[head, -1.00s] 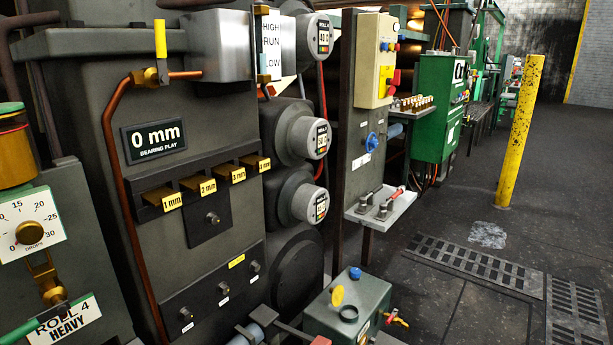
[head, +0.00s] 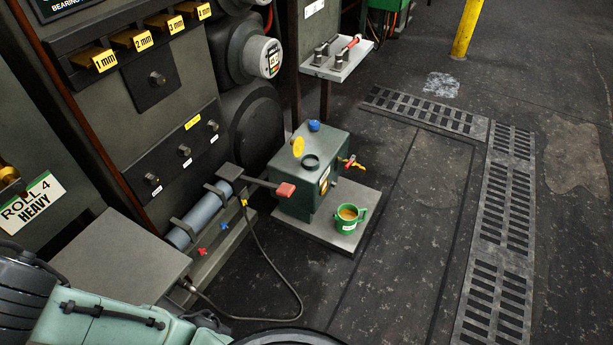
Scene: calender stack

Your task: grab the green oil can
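A small green can (head: 347,220) with a side handle, a pale label and brown contents stands upright on a low grey plate (head: 318,236) on the floor. It is the only thing in view that looks like the green oil can. It stands in front of a dark green tank (head: 307,170) and looks slightly apart from it. Its handle points to the right. My gripper is not in view. Pale teal parts at the lower left look like my own arm.
A red-tipped lever (head: 285,190) reaches out from a grey cylinder (head: 199,217) left of the tank. A black hose (head: 273,266) loops over the floor. A grey flat-topped box (head: 122,256) stands at the left. Floor right of the can is clear, with metal grates (head: 497,246).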

